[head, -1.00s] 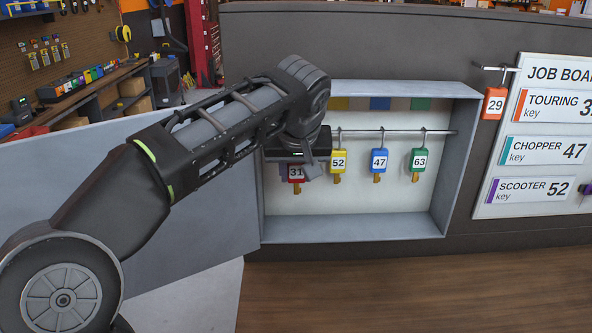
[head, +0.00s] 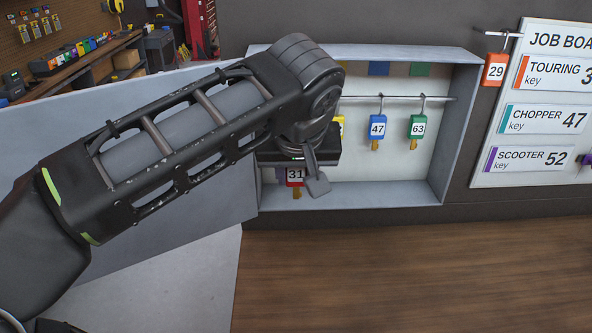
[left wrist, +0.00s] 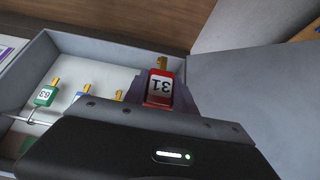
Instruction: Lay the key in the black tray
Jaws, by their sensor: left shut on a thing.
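The red-tagged key 31 (head: 295,176) is held by my left gripper (head: 306,172), in front of the lower left part of the open key cabinet (head: 350,196). In the left wrist view the red tag (left wrist: 160,88) sits between the fingers of my left gripper (left wrist: 162,94), with the brass key sticking out beyond it. The gripper is shut on the tag, and the key appears clear of the hanging rail. No black tray shows in either view. My right gripper is out of view.
Blue key 47 (head: 377,127) and green key 63 (head: 417,127) hang on the rail. A yellow-tagged key (head: 341,124) is mostly hidden by my gripper. Orange key 29 (head: 495,70) hangs outside, beside the job board (head: 540,150). The grey cabinet door (head: 200,215) stands open at left.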

